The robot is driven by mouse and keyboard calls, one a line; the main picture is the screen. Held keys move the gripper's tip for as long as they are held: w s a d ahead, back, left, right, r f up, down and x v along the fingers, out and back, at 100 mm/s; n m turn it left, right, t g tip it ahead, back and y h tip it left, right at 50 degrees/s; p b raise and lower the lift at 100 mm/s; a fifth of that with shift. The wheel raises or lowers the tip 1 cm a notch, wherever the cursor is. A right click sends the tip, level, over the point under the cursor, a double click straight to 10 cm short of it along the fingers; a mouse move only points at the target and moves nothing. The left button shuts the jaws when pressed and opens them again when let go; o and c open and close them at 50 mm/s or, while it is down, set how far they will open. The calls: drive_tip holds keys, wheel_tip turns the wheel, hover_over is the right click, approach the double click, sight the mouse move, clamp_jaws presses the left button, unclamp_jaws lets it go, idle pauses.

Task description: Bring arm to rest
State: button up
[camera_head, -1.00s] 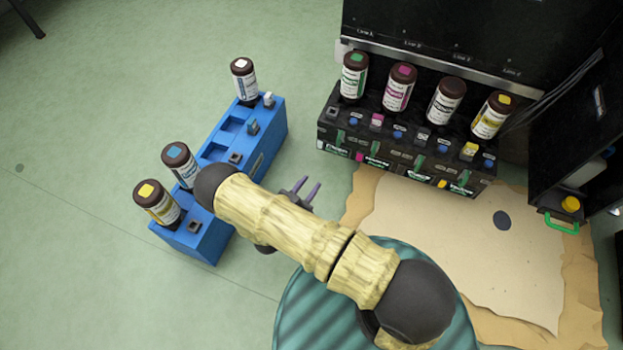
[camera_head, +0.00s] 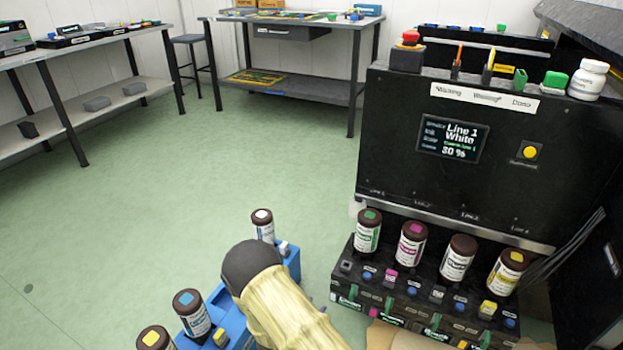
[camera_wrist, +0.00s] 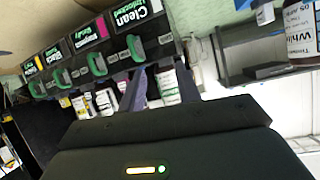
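My arm (camera_head: 285,305), with a dark joint and a pale yellow link, reaches up from the bottom edge of the head view, in front of the blue bottle rack. In the wrist view my gripper (camera_wrist: 160,85) shows two purple-grey fingers standing apart. Nothing is seen held between them; a white-labelled bottle shows in the background behind the gap.
The blue rack (camera_head: 229,322) carries white-, blue- and yellow-capped bottles. At right, the black machine (camera_head: 400,150) holds several bottles in a row, with green clips (camera_wrist: 97,65) below. Green floor (camera_head: 120,200) is clear toward the far benches.

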drive_tip(key=d+r+n+g+y+p, duration=0.1)
drive_tip(key=d+r+g+y+p, duration=0.15)
drive_tip(key=r, duration=0.75)
drive_tip(key=d+r+n+g+y+p, duration=0.15)
drive_tip(key=r+y, duration=0.25)
drive_tip(key=r, duration=0.7)
drive_tip(key=s+d+r+n+g+p, duration=0.25)
drive_tip(key=s+d+r, duration=0.25)
drive_tip(key=s+r, duration=0.35)
drive_tip(key=s+d+r+n+g+p, duration=0.25)
drive_tip(key=s+d+r, duration=0.4)
drive_tip(key=s, duration=0.35)
wheel_tip(320, 180, up, 38)
drive_tip(key=p, duration=3.7)
drive_tip(key=shift+w+a+r+t+p, duration=0.15)
drive_tip(key=shift+a+r+t+p, duration=0.1)
drive_tip(key=shift+a+t+p, duration=0.15)
